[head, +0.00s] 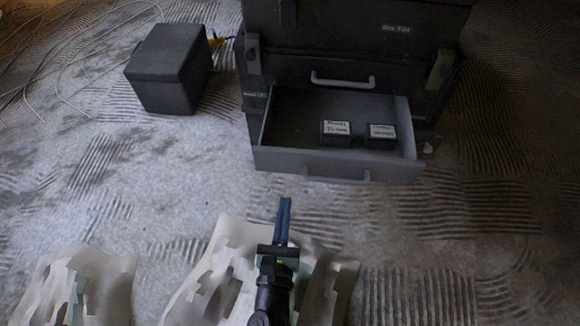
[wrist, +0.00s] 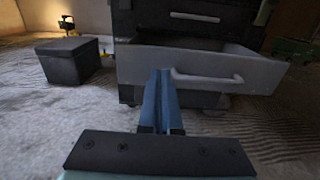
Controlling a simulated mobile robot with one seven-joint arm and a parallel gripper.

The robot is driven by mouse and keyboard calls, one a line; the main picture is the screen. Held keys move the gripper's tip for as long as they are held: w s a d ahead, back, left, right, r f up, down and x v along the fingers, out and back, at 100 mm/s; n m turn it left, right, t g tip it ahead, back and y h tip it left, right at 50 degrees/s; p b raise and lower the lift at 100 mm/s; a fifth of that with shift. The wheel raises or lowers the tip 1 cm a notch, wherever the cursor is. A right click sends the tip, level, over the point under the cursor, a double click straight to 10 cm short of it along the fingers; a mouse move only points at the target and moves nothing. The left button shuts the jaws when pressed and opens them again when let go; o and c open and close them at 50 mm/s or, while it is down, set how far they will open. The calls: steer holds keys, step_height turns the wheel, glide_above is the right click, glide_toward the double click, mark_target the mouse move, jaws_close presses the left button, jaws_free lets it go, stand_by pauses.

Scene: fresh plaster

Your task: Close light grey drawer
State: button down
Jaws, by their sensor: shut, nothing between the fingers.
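The light grey drawer (head: 338,166) is pulled out toward me from the dark cabinet (head: 360,45). Two small dark boxes with white labels, a left one (head: 335,133) and a right one (head: 381,136), lie inside it. In the wrist view the drawer front (wrist: 215,68) faces me, with its bar handle (wrist: 207,77) right of my fingers. My gripper (head: 285,205) is shut and empty, in front of the drawer and a little left of its middle. In the wrist view the closed blue fingers (wrist: 161,80) point at the drawer front; I cannot tell whether they touch it.
A dark box (head: 170,68) stands on the floor left of the cabinet, with a yellow item (head: 215,40) behind it. Thin cables (head: 60,85) lie at far left. Crumpled pale sheets (head: 85,285) lie on the floor near me. The floor right of the drawer looks clear.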

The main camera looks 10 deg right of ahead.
mark_target(292, 155)
steer(key=b+x, duration=0.3)
steer(key=x, duration=0.8)
